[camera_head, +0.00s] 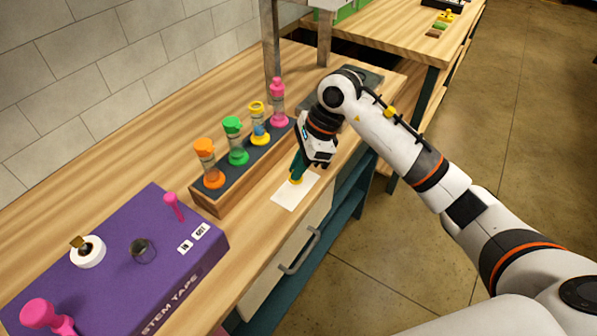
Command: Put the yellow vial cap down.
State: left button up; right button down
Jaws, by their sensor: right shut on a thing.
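My right gripper (297,174) points down over a white card (287,197) near the front edge of the wooden bench. Its teal fingers are shut on the yellow vial cap (296,180), which shows only as a small yellow patch at the fingertips. The cap is at or just above the card; I cannot tell if it touches. The yellow vial (259,132) stands in the rack (229,194) with a yellow ring at its top, between the green and pink vials. My left gripper is not in view.
Orange (207,163), green (236,141) and pink (278,103) vials stand in the rack just left of my right gripper. A purple stem tape box (120,240) lies at the lower left. A metal post (270,40) rises behind the rack. A drawer handle (300,250) juts out below.

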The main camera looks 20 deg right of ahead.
notch_tip(320, 180, down, 2)
jog(key=shift+f, duration=0.3)
jog(key=shift+f, duration=0.15)
jog(key=c, duration=1.5)
grip_release()
jog(key=shift+o, duration=0.2)
